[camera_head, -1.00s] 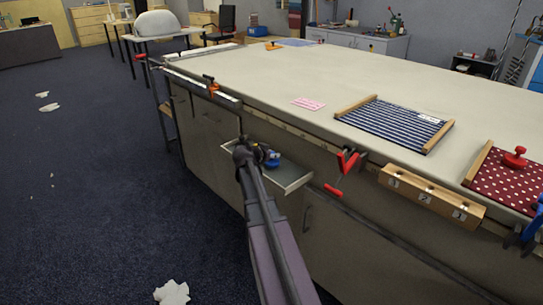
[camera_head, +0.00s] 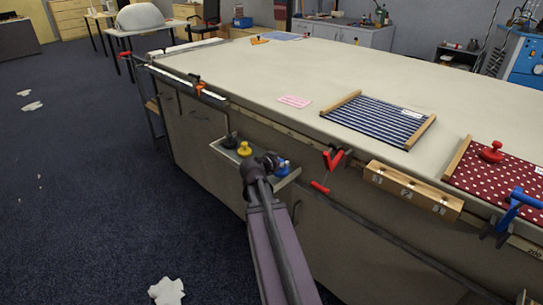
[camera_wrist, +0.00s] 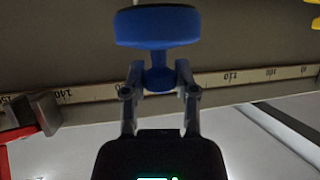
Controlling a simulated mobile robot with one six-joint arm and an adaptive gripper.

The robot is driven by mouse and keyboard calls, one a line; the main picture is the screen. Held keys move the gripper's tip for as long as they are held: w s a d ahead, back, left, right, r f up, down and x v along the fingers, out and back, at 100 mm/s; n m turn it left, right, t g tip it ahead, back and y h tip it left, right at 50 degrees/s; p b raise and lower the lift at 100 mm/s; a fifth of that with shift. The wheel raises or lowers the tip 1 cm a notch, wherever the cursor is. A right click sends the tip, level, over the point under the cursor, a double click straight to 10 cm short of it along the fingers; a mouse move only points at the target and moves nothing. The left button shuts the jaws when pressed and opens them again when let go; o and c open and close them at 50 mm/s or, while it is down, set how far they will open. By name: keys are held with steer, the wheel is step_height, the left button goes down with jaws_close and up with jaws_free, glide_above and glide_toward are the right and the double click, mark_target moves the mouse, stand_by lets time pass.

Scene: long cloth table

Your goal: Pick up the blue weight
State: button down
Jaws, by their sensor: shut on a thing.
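The blue weight (camera_head: 284,168) shows just right of my gripper (camera_head: 272,162) in the head view, over the right end of the small open tray (camera_head: 225,153) at the table's side. In the wrist view the blue weight (camera_wrist: 157,27) has a wide round part at the top of the picture and a narrower neck below. The fingers of my gripper (camera_wrist: 160,80) are shut on that neck from both sides. I cannot tell whether the weight touches the tray; my arm hides part of it.
A yellow weight (camera_head: 244,149) and a black weight (camera_head: 230,140) stand in the tray's left part. A red clamp (camera_head: 334,160) and a wooden numbered block (camera_head: 413,190) are on the table edge to the right. A red weight (camera_head: 491,151) sits on a dotted cloth.

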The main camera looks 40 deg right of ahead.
steer(key=shift+s+a+r, duration=0.1)
steer(key=shift+s+a, duration=0.05)
steer(key=shift+s, duration=0.75)
